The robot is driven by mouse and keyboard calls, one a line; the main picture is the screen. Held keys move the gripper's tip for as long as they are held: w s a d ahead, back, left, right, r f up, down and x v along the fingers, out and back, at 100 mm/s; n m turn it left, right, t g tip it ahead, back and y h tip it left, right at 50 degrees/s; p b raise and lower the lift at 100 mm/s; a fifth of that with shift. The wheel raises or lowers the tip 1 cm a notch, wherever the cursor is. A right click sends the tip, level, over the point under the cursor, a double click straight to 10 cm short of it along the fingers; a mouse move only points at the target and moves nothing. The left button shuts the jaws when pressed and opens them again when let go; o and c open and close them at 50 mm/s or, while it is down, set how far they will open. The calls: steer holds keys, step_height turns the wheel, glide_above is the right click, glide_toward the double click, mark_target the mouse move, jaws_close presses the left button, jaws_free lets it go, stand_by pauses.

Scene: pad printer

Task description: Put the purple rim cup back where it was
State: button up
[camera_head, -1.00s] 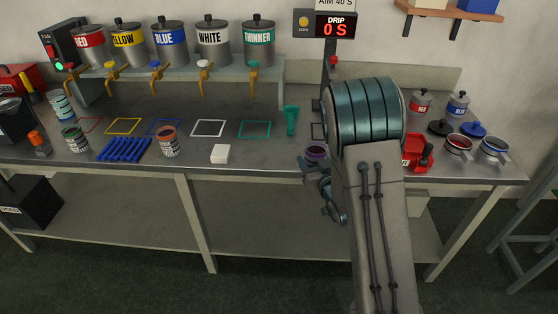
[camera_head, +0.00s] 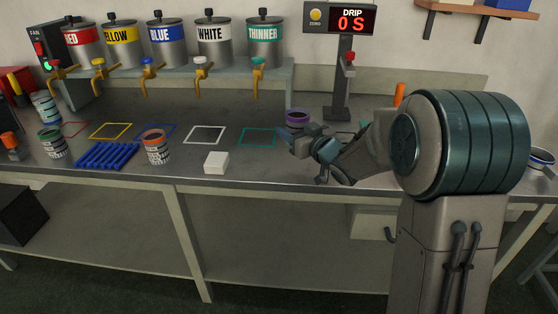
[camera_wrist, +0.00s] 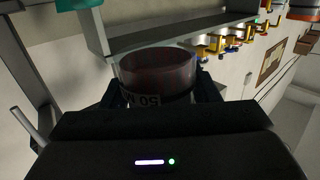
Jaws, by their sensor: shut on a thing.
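The purple rim cup (camera_head: 298,117) shows in the head view right of the teal outline, below the thinner tank. My gripper (camera_head: 294,131) is shut on it; the fingers partly hide its lower body. In the wrist view the cup (camera_wrist: 157,75) is between the two dark fingers (camera_wrist: 155,92), with dark reddish contents and a printed label that reads upside down. The head view does not clearly show how high the cup is above the bench.
Colored outlines mark the bench (camera_head: 340,172); the teal outline (camera_head: 257,138) and white outline (camera_head: 204,135) are empty. A white block (camera_head: 216,162), blue rack (camera_head: 107,155) and orange rim cup (camera_head: 156,147) stand left. The drip display post (camera_head: 342,90) rises behind my arm, reading 0 S.

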glide_above(279, 165)
step_height(279, 165, down, 3)
steer(key=shift+a+r+b, duration=0.1)
steer(key=shift+b, duration=0.3)
steer(key=shift+f+b, duration=0.45)
steer(key=shift+f, duration=1.55)
steer(key=shift+f, duration=0.15)
steer(key=o, duration=1.1)
steer(key=shift+r, duration=0.2)
steer(key=v, duration=1.2)
steer(key=shift+f+p, duration=0.1)
steer(key=shift+p, duration=0.2)
